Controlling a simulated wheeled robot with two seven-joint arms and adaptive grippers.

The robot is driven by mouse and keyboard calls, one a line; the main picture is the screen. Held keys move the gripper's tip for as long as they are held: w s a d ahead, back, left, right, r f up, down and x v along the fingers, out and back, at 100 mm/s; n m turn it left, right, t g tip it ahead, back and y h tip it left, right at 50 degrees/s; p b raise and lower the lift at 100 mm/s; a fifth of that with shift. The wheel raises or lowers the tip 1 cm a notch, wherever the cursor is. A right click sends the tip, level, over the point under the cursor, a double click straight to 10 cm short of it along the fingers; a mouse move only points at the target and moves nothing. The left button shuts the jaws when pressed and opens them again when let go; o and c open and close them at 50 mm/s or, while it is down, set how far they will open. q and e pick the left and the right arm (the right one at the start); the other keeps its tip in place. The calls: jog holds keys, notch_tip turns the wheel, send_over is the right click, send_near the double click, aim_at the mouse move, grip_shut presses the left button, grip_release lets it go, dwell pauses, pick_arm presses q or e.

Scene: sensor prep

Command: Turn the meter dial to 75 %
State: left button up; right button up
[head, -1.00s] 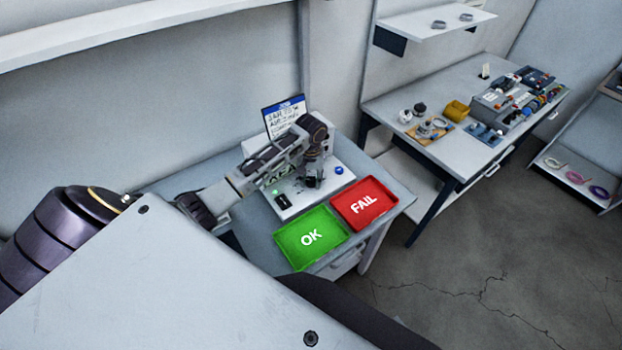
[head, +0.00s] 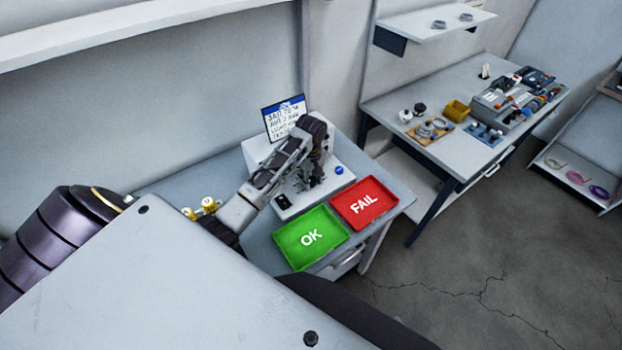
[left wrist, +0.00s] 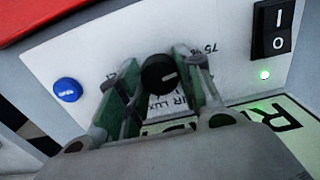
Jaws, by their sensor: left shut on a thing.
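The meter (head: 340,181) is a white panel box on the near table. My left gripper (head: 312,181) is over it in the head view, and my arm hides much of its face. In the left wrist view the black dial knob (left wrist: 160,74) sits between the two fingers of the left gripper (left wrist: 158,82), which is shut on it. A "75 %" label (left wrist: 209,48) is printed near the right finger; other markings are partly hidden. My right gripper is not in view.
A green OK tray (head: 291,258) and a red FAIL tray (head: 368,222) lie in front. A sign (head: 283,118) stands behind. Yellow-and-white items (head: 207,205) stand left.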

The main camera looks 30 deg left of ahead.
aim_at(311, 179)
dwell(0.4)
pick_arm(q)
jog(key=o, duration=1.1)
jog(key=shift+c, duration=0.2)
notch_tip(311, 179, up, 12)
jog(key=shift+f, duration=0.15)
jog(key=shift+r, duration=0.2)
dwell(0.9)
